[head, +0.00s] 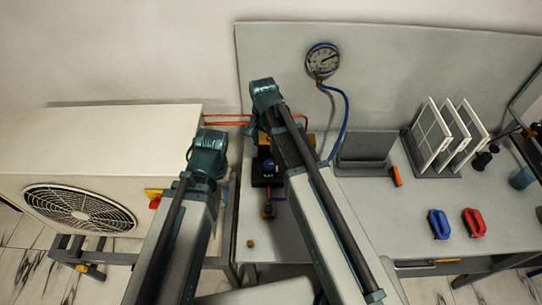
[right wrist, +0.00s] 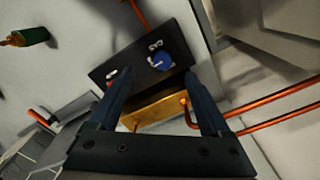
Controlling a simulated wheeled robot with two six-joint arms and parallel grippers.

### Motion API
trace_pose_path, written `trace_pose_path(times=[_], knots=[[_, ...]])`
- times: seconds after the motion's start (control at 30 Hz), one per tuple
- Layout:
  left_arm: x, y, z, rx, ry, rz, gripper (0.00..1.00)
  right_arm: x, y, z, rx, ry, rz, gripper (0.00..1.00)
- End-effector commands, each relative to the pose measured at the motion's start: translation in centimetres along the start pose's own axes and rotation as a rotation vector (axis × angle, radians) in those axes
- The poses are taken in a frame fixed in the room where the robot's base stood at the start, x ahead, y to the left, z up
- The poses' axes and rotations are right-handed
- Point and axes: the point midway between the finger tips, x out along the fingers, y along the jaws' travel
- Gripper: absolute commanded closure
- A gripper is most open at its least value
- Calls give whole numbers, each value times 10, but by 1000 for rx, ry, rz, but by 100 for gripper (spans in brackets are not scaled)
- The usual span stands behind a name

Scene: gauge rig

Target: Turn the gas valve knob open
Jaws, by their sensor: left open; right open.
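A round blue knob (right wrist: 162,62) sits on a flat black block (right wrist: 125,67) in the right wrist view. In the head view the same blue knob (head: 268,165) is left of my right arm, partly crowded by it. My right gripper (right wrist: 159,75) is open and empty; its fingers point toward the block, with the knob showing between the tips. Whether they touch it cannot be told. A brass block (right wrist: 152,108) shows between the fingers, nearer the palm. My left gripper (head: 208,150) is at the left of the bench, with its fingertips hidden from the head camera.
A fan unit (head: 110,170) stands at left, with orange pipes (head: 226,119) running to the bench. A pressure gauge (head: 322,60) with a blue hose hangs on the back panel. White plates in a rack (head: 430,170), blue (head: 438,223) and red (head: 474,221) items stand at right.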

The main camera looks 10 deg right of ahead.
Motion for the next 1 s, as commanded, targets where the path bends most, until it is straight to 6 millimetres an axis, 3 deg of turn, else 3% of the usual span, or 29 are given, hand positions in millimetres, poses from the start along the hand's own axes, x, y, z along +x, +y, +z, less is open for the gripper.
trace_pose_path(times=[0.03,0.13,0.47,0.67,1.0], knots=[[-4,0,0,0,0,0,50,-4,-6,-12,62,-2,-5,18],[-6,0,0,0,0,0,50,-6,-7,-21,140,-5,-10,18],[0,0,0,0,0,0,50,0,-7,-22,161,-5,-12,18],[17,2,-1,1,0,0,50,17,-7,-22,160,-5,-12,18],[64,6,-4,0,0,0,50,64,-8,-22,159,-5,-12,18]])
